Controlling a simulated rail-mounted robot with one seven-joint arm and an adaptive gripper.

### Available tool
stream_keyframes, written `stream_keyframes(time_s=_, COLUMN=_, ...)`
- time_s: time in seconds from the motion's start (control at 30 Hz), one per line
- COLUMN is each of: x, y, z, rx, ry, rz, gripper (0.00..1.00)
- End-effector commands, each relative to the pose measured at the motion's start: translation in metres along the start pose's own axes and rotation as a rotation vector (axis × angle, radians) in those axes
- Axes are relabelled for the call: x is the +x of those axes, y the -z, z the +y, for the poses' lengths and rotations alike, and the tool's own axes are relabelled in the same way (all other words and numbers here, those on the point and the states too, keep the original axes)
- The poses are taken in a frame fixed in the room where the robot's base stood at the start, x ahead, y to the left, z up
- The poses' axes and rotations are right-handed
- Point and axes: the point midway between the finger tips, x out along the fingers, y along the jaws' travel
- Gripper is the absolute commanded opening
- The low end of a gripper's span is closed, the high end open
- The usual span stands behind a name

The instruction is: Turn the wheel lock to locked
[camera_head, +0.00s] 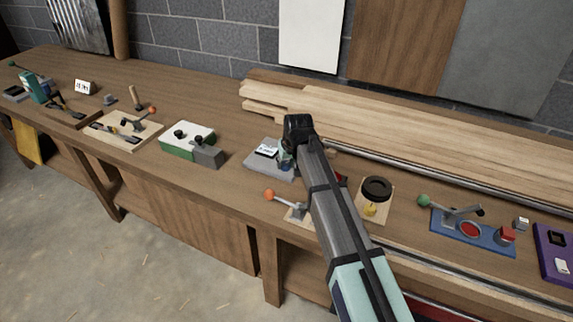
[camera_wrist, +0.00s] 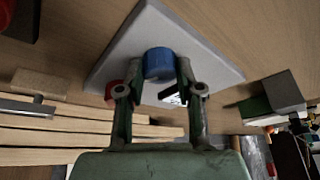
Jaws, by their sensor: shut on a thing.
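A grey plate (camera_head: 262,170) lies on the bench in the head view, with a small light label or display (camera_head: 266,152) on it. In the wrist view, the plate (camera_wrist: 205,50) carries a blue round knob (camera_wrist: 159,62). My gripper (camera_wrist: 161,76) has its two fingers closed on opposite sides of this knob. A red part (camera_wrist: 110,92) shows beside one finger, and a black-and-white label shows behind the other. In the head view my gripper (camera_head: 286,160) is at the plate's right side, and my arm hides the knob. The lock's setting cannot be read.
A board with a black ring (camera_head: 376,188) and an orange-knobbed lever (camera_head: 284,203) stand close to my arm. A green-and-white box (camera_head: 187,140) is to the left. Long planks (camera_head: 420,140) lie behind. A blue-based lever fixture (camera_head: 472,230) is to the right.

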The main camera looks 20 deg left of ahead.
Motion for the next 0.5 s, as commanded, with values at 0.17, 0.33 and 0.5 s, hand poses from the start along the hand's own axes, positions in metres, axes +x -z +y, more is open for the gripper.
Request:
stream_keyframes(time_s=0.17, x=0.0018, y=-0.001, z=-0.0026, rx=0.152, ry=-0.063, rz=0.007, gripper=0.01)
stream_keyframes(time_s=0.33, x=0.0022, y=-0.0007, z=-0.0031, rx=0.301, ry=-0.125, rz=0.014, gripper=0.01)
stream_keyframes(time_s=0.5, x=0.0027, y=-0.0002, z=-0.0039, rx=0.45, ry=-0.187, rz=0.022, gripper=0.01)
